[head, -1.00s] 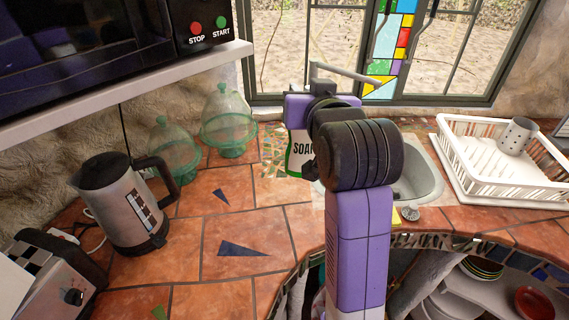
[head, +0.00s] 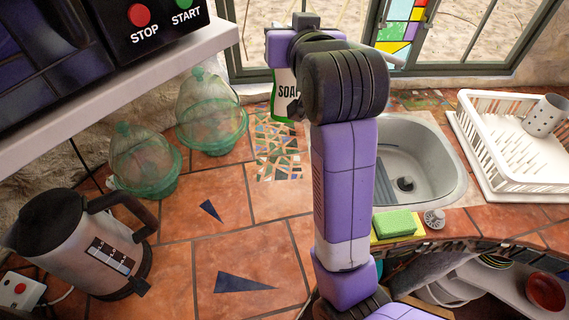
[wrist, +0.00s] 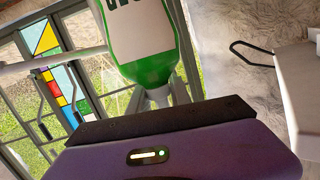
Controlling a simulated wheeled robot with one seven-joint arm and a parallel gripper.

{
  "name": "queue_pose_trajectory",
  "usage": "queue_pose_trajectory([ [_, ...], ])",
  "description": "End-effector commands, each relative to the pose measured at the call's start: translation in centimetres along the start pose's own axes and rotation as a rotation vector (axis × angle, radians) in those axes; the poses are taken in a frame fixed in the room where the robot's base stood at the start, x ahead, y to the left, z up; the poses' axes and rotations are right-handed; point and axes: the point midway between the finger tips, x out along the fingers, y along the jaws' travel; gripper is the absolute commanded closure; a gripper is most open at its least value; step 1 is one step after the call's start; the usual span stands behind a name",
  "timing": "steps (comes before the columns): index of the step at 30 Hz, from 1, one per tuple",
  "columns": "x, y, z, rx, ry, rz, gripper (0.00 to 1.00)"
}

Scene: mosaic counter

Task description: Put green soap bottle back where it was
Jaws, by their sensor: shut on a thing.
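The green soap bottle (head: 284,97) is white with a green base and the letters SOA showing, partly hidden behind my arm in the head view. In the wrist view the bottle (wrist: 145,45) fills the top middle, its green part close above my gripper's dark edge. My gripper (wrist: 165,92) is shut on the bottle. In the head view the gripper is mostly hidden by my wrist. The bottle appears held up in front of the window, over the back of the counter near a mosaic tile patch (head: 277,150).
A sink (head: 425,160) lies right of my arm, with a green sponge (head: 395,223) and a drain plug (head: 434,219) at its front edge. A white dish rack (head: 500,150) stands further right. The tiles between are clear.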

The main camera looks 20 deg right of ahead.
Motion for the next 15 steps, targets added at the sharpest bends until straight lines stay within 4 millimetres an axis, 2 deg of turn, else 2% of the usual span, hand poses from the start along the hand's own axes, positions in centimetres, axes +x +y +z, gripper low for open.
queue_pose_trajectory([
  [3, 0.4, 1.4, -0.3, 0.005, 0.011, 0.023, 1.0],
  [7, 0.7, 2.2, -0.9, 0.002, 0.015, 0.035, 1.0],
  [11, 0.6, 2.2, -1.4, -0.008, 0.014, 0.033, 1.0],
  [15, 0.3, 1.3, -1.4, -0.018, 0.009, 0.018, 1.0],
])
